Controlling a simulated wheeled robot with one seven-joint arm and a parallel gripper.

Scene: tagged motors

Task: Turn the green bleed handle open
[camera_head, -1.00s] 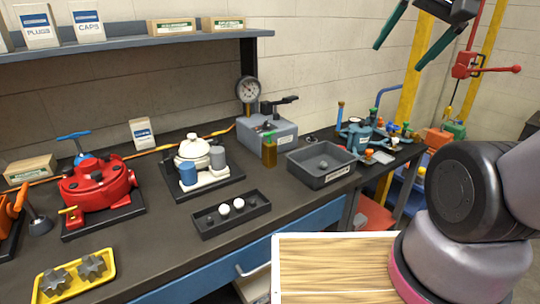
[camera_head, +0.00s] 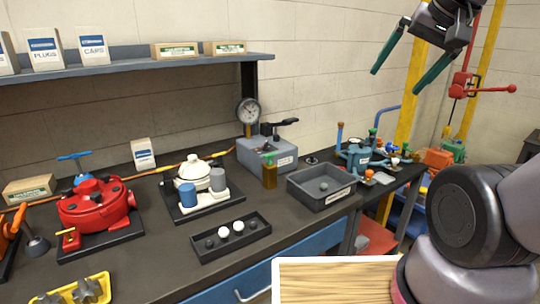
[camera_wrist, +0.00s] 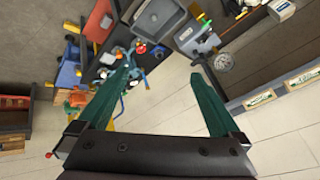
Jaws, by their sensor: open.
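A teal motor (camera_head: 358,156) with several coloured knobs and handles stands at the far right end of the bench. One of its upright parts has a green top (camera_head: 373,132), which may be the green bleed handle; it is too small to be sure. In the wrist view the coloured fittings (camera_wrist: 112,55) show beyond the left finger, partly hidden by it. My gripper (camera_head: 398,82) is raised high in front of the wall, above and away from the motor. Its two green fingers are spread with nothing between them, as the wrist view (camera_wrist: 163,72) also shows.
The air around my gripper is clear.

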